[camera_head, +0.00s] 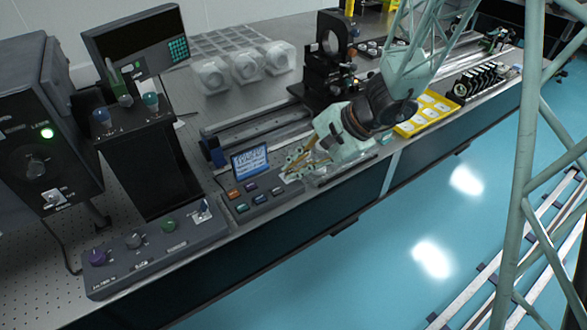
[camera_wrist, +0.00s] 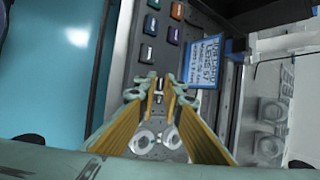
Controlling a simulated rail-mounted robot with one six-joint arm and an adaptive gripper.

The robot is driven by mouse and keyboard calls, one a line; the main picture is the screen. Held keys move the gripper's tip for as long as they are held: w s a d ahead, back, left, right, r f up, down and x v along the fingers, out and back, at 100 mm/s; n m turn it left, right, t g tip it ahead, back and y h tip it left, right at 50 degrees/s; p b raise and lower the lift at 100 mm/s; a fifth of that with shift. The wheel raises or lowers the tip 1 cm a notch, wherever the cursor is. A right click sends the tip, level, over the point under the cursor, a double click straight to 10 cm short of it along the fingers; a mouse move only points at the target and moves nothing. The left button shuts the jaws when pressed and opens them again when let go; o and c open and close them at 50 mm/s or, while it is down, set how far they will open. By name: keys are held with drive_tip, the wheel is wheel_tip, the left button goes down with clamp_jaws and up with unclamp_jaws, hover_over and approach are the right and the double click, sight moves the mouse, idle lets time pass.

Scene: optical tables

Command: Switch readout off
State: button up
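A grey control box (camera_head: 268,201) with several coloured buttons and a lit blue display (camera_head: 250,161) stands near the table's front edge. In the wrist view its button face (camera_wrist: 159,40) and the display (camera_wrist: 204,62) lie ahead of my fingers, the text too blurred to read. My gripper (camera_head: 291,170) is low at the right end of the box. In the wrist view my gripper (camera_wrist: 158,86) has its fingertips close together with a narrow gap. A small pale part, perhaps a switch lever (camera_wrist: 158,84), shows between them; I cannot tell whether they touch it.
Another control box (camera_head: 155,248) with knobs and a switch lies to the left. A dark instrument with a green light (camera_head: 42,150) and a monitor on a stand (camera_head: 140,45) are behind it. A rail (camera_head: 262,127) and a yellow tray (camera_head: 425,112) flank my arm.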

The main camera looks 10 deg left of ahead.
drive_tip(key=o, duration=0.3)
drive_tip(key=shift+o, duration=0.2)
drive_tip(key=shift+d+r, duration=0.1)
drive_tip(key=v, duration=1.1)
drive_tip(key=shift+d+r, duration=0.15)
drive_tip(key=shift+r, duration=0.15)
drive_tip(key=shift+s, duration=0.1)
idle(0.5)
